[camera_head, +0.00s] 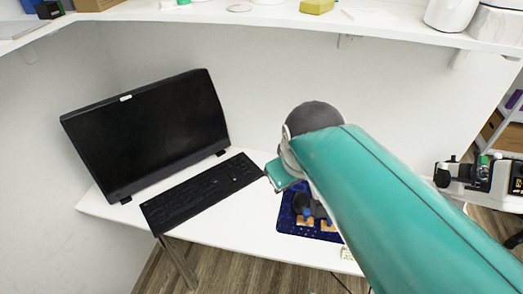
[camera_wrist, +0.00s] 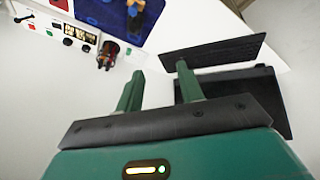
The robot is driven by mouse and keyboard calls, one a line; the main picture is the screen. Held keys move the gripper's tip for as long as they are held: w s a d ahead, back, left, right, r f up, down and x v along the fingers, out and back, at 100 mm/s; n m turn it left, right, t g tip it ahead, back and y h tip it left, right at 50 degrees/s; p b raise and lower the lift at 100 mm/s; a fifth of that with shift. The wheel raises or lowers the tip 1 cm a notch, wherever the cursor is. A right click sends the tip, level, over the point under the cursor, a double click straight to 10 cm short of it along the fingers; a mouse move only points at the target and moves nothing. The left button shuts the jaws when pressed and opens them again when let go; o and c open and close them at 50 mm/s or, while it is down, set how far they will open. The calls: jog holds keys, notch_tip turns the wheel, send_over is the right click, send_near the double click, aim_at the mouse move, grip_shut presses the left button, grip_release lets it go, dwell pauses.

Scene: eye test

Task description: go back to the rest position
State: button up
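The task names no object. My teal arm (camera_head: 385,205) reaches from the lower right over the white desk in the head view. Its fingertips cannot be made out there. In the wrist view my gripper (camera_wrist: 160,70) shows two green fingers standing apart with a clear gap. Nothing is held between them; the desk's white surface shows through the gap.
A black monitor (camera_head: 150,130) and keyboard (camera_head: 203,192) stand on the white desk (camera_head: 235,228) at left. A blue mat (camera_head: 290,224) with small items lies partly behind my arm. A white shelf (camera_head: 255,14) runs above. A white device (camera_head: 480,180) stands at right.

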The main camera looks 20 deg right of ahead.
jog(key=s+a+m+t+y, duration=0.1)
jog(key=s+a+m, duration=0.1)
jog(key=s+a, duration=0.1)
jog(key=shift+f, duration=0.1)
